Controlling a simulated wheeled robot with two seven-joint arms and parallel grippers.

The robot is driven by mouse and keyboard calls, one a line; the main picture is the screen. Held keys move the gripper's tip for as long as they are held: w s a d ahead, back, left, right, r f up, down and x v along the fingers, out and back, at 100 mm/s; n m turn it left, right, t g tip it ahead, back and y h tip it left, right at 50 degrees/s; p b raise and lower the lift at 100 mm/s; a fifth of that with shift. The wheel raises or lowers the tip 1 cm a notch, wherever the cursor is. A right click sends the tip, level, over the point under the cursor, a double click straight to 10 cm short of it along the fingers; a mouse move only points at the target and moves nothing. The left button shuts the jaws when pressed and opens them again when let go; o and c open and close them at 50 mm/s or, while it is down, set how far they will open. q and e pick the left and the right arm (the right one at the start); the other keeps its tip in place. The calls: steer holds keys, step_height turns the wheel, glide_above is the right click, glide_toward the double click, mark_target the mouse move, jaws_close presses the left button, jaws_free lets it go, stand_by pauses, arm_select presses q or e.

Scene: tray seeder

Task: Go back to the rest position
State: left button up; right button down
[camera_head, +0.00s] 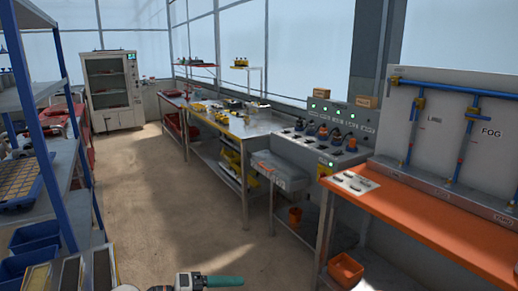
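The task names no object.
A blue-post shelf rack (62,165) with blue bins (35,236) stands close on the left. An orange-topped bench (440,225) and a long metal workbench (240,125) line the right. A white cabinet (113,90) stands at the back. The concrete floor (165,205) between is clear.

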arm_select(q)
steer(key=a+r+n+t+y, duration=0.1)
steer(key=a+r+n+t, duration=0.1)
steer(key=r+n+t, duration=0.35)
steer(key=a+r+n+t+y, duration=0.2)
steer(key=a+n+t, duration=0.1)
steer(key=n+t, duration=0.6)
steer(key=s+a+f+n+g+y, duration=0.4)
steer(key=a+f+n+y, duration=0.6)
steer(key=f+n+y, duration=0.35)
steer(key=s+d+f+n+g+h, duration=0.1)
steer(key=s+f+g, duration=0.5)
steer(key=s, duration=0.4)
steer(key=s+d+f+n+g+h, duration=0.1)
steer(key=s+f+g, duration=0.5)
steer(key=s, duration=0.5)
step_height(320, 180, down, 22)
steer(key=r+p, duration=0.1)
steer(key=p, duration=0.1)
steer(key=s+a+f+g+p, duration=0.1)
steer(key=s+f, duration=0.7)
steer(key=s+a+f+g, duration=0.1)
steer(key=s+a+f, duration=0.1)
steer(key=s+f, duration=0.7)
steer(key=shift+a+p, duration=0.25)
steer(key=shift+p, duration=0.1)
